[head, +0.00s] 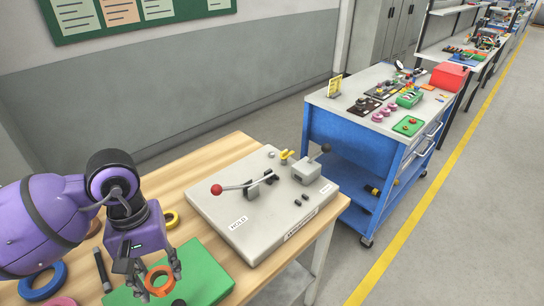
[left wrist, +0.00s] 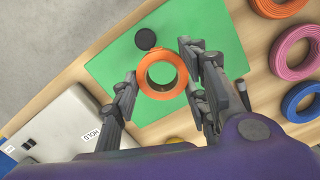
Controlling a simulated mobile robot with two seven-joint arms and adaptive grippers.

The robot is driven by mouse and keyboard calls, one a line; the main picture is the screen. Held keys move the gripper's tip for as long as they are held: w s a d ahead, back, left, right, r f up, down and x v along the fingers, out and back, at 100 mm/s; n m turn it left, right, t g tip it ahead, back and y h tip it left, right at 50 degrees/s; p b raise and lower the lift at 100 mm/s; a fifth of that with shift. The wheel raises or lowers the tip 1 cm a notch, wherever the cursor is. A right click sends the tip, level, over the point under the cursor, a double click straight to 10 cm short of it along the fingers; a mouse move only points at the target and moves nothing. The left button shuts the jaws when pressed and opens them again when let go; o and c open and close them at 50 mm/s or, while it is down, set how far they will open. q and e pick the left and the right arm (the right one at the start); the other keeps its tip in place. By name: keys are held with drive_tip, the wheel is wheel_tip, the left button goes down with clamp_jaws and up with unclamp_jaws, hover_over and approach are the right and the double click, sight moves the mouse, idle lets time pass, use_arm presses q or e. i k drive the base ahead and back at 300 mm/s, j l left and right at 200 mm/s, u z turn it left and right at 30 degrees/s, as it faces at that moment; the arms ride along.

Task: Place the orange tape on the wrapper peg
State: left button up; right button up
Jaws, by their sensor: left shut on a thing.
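My left gripper (head: 152,268) is shut on the orange tape (head: 158,291), a thick ring. The left wrist view also shows the tape (left wrist: 148,86) at the fingertips of the left gripper (left wrist: 160,85), over a green board (left wrist: 112,74). The tape appears to be held above the board; the gap is hard to judge. A short dark round piece (left wrist: 145,39) stands on the board beside the tape, apart from it in the picture. I cannot tell whether this is the wrapper peg. My right gripper is not in view.
A blue ring (head: 29,291), a pink ring (head: 62,301) and a yellow ring (head: 171,226) lie on the wooden table (head: 215,157). A dark slim tool (head: 102,268) is near the board. A grey lever panel (head: 215,207) stands to the right. A blue cart (head: 345,143) is beyond.

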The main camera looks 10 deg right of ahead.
sight(271, 155)
drive_tip(key=i+l+u, duration=0.35)
drive_tip(key=l, duration=0.7)
drive_tip(key=l+u, duration=0.35)
drive_tip(key=l, duration=0.65)
drive_tip(key=l+u, duration=0.35)
drive_tip(key=l, duration=0.75)
drive_tip(key=i+l+u, duration=0.1)
drive_tip(key=i+l, duration=0.25)
drive_tip(key=i, duration=0.1)
